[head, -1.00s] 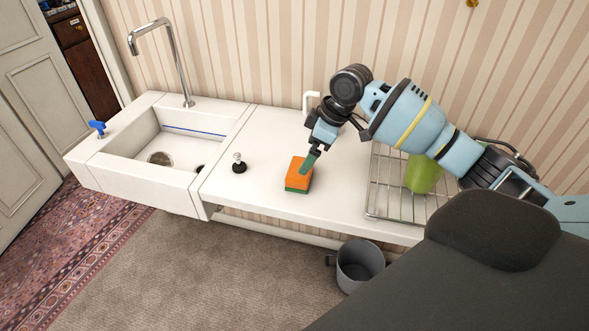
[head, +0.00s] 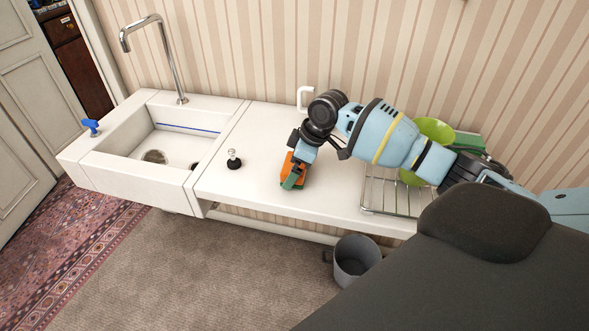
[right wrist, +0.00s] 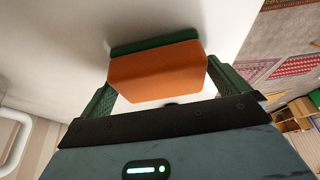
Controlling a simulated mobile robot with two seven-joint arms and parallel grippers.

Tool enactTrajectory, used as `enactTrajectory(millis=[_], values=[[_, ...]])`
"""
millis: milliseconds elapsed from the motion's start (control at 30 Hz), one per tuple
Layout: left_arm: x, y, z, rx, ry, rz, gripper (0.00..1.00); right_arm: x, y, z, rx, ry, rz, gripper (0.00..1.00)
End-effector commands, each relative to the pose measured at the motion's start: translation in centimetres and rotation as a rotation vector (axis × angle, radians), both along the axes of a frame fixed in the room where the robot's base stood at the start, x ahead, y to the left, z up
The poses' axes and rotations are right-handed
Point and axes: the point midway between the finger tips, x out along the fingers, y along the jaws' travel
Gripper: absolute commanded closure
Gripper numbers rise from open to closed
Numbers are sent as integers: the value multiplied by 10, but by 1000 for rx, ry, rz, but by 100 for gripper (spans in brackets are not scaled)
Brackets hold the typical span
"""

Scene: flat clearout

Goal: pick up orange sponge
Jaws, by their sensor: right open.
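The orange sponge (head: 287,168) with a green layer lies on the white counter (head: 240,186), right of the sink. My right gripper (head: 293,178) is over it in the head view, with a green finger in front of the sponge's right part. In the right wrist view, the sponge (right wrist: 157,70) is between the two green fingers of my right gripper (right wrist: 158,88), which is open. A small gap shows at the left finger; the right finger is very near the sponge's edge, and I cannot tell if it touches. My left gripper is not in view.
A small black-based stopper (head: 234,160) stands left of the sponge. The sink (head: 165,140) with its tap (head: 168,60) is farther left. A wire rack (head: 385,196) with a green bowl (head: 435,130) is at the right. A grey mug-shaped bin (head: 354,262) is on the floor.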

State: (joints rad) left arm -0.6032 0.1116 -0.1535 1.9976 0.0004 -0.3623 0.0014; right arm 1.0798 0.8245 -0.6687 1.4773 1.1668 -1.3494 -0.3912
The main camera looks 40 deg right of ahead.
Motion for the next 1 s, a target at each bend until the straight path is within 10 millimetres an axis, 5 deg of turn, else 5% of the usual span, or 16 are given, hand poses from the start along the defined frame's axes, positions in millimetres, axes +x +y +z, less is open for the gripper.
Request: enactTrajectory(millis=[167, 433, 767, 1000], values=[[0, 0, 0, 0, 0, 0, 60, 0, 0, 1, 0, -1, 0, 1], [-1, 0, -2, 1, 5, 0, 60, 0, 0, 1, 0, -1, 0, 37], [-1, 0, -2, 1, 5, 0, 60, 0, 0, 4, 1, -2, 0, 37], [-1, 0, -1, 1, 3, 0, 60, 1, 0, 28, 2, -5, 0, 37]])
